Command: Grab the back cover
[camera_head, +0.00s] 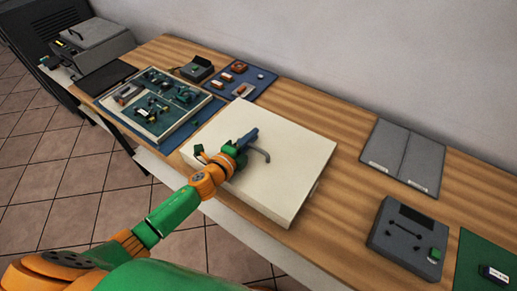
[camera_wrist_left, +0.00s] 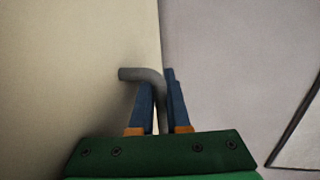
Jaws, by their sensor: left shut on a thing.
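The back cover (camera_head: 285,150) is a large cream slab on the wooden table, in the middle of the head view. A bent grey handle (camera_head: 262,154) stands out from it. My left gripper (camera_head: 248,138) is over the cover, its blue fingers shut on the handle. In the left wrist view the handle (camera_wrist_left: 142,74) runs down between the blue fingers (camera_wrist_left: 163,100), and its bent end points left. The cream cover (camera_wrist_left: 80,60) fills the left half of that view. My right gripper is not in view.
An open case of parts (camera_head: 158,103) and a blue mat with small parts (camera_head: 240,80) lie to the left on the table (camera_head: 345,190). Grey panels (camera_head: 403,155), a grey device (camera_head: 405,238) and a green mat (camera_head: 475,262) lie to the right. A wall runs behind.

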